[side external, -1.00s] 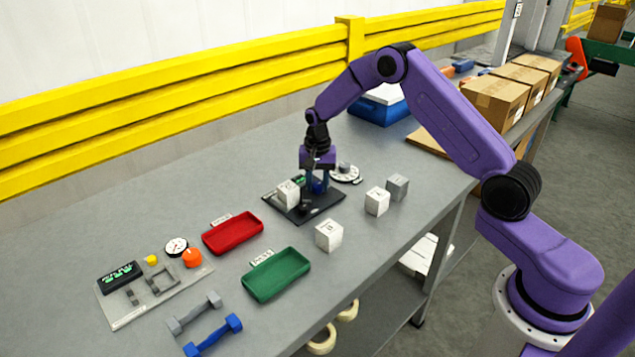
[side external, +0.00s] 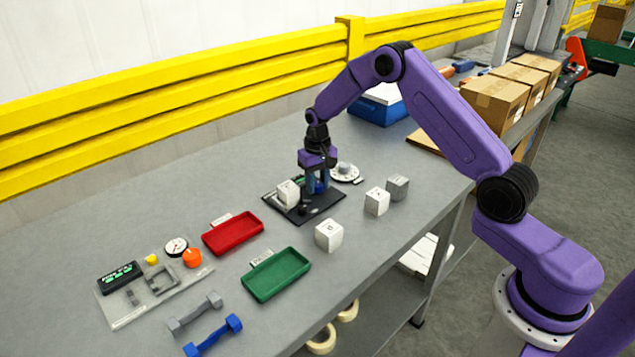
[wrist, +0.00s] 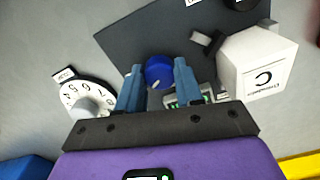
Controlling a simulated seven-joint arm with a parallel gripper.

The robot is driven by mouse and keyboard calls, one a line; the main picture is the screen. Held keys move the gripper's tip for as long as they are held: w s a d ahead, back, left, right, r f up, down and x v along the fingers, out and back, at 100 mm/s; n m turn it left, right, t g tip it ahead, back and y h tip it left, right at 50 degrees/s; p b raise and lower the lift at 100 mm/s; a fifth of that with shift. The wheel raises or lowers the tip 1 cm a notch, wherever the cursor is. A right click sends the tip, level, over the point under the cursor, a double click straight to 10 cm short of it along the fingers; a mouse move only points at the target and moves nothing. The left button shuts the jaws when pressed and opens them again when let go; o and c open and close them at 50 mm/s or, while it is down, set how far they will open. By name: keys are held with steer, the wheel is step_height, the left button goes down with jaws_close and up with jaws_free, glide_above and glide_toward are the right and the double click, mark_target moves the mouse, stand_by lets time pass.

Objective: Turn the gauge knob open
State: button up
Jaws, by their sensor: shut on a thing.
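The blue round knob (wrist: 158,71), with a pale mark on its top, sits on a dark plate (wrist: 130,38). It also shows in the side view (side external: 319,187), partly hidden by my fingers. My gripper (side external: 318,184) points down over the plate. In the wrist view my gripper (wrist: 158,68) has one finger on each side of the blue knob and is shut on it. A small display with green digits (wrist: 185,100) lies beside the knob, partly hidden by a finger.
A white lettered cube (side external: 288,193) stands on the same plate, close to my gripper. A white numbered dial (side external: 345,173) is just behind. More cubes (side external: 377,201) stand to the right. A red tray (side external: 232,233), green tray (side external: 276,274) and panel with an orange knob (side external: 192,257) are left.

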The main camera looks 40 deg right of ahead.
mark_target(318, 184)
steer(key=n, duration=0.5)
steer(key=shift+n, duration=0.4)
steer(key=n, duration=0.5)
steer(key=shift+n, duration=0.4)
steer(key=o, duration=1)
steer(key=shift+o, duration=0.2)
step_height(318, 184, up, 18)
steer(key=shift+f, duration=0.25)
